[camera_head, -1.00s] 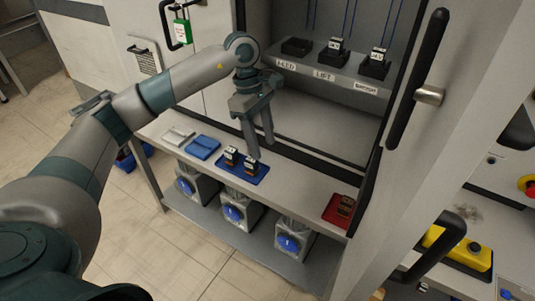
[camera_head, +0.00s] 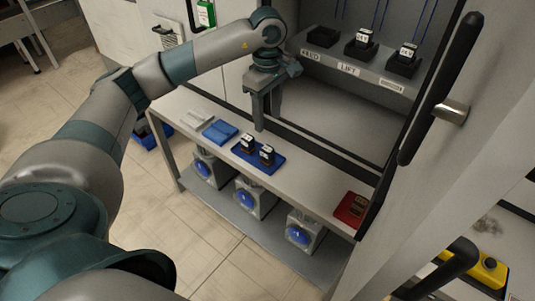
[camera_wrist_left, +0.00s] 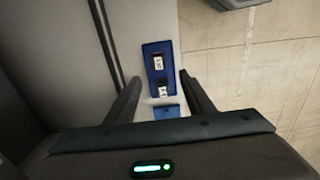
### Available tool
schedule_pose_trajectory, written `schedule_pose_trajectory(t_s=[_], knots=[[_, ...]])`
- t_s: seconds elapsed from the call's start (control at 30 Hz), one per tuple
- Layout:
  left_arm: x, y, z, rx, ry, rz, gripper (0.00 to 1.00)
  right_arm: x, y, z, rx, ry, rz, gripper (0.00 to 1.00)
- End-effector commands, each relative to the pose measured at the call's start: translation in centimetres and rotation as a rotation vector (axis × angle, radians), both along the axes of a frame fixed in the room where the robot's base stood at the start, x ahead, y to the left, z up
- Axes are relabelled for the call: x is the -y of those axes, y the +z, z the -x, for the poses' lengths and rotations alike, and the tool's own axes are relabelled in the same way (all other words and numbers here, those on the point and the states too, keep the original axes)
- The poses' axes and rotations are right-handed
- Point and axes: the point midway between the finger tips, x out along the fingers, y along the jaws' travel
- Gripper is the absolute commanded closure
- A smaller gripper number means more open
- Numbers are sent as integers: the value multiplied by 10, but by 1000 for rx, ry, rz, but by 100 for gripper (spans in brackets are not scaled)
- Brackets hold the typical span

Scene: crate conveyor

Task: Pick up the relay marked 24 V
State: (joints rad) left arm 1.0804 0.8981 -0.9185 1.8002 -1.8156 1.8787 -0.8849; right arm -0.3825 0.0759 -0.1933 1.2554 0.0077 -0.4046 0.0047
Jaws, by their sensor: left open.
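Two small dark relays with white labelled tops stand on a blue tray (camera_head: 273,168) on the shelf. The left relay (camera_head: 247,144) and the right relay (camera_head: 266,154) sit side by side; their markings are too small to read. In the left wrist view the relays show as a nearer one (camera_wrist_left: 162,89) and a farther one (camera_wrist_left: 158,62) on the blue tray (camera_wrist_left: 150,50). My left gripper (camera_head: 267,122) is open and empty, pointing down above the tray. My right gripper is not in view.
A blue piece (camera_head: 219,131) and a pale piece (camera_head: 196,119) lie left of the tray. A red tray (camera_head: 350,209) holds a dark relay at right. Sockets with relays (camera_head: 362,46) stand in the cabinet, whose open door (camera_head: 425,110) is at right.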

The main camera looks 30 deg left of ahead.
Motion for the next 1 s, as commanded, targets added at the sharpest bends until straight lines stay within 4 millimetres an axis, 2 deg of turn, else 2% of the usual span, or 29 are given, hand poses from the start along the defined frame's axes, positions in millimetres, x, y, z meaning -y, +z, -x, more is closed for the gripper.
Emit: schedule_pose_trajectory(t_s=[0.07,0.3,0.5,0.67,1.0], knots=[[0,-14,1,-6,1,0,52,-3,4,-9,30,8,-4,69],[0,-57,1,-5,1,1,52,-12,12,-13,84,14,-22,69],[0,-85,0,-2,2,0,52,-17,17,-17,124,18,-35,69],[0,-94,0,-1,1,0,52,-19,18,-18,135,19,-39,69],[0,-95,0,-1,1,0,52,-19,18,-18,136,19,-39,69]])
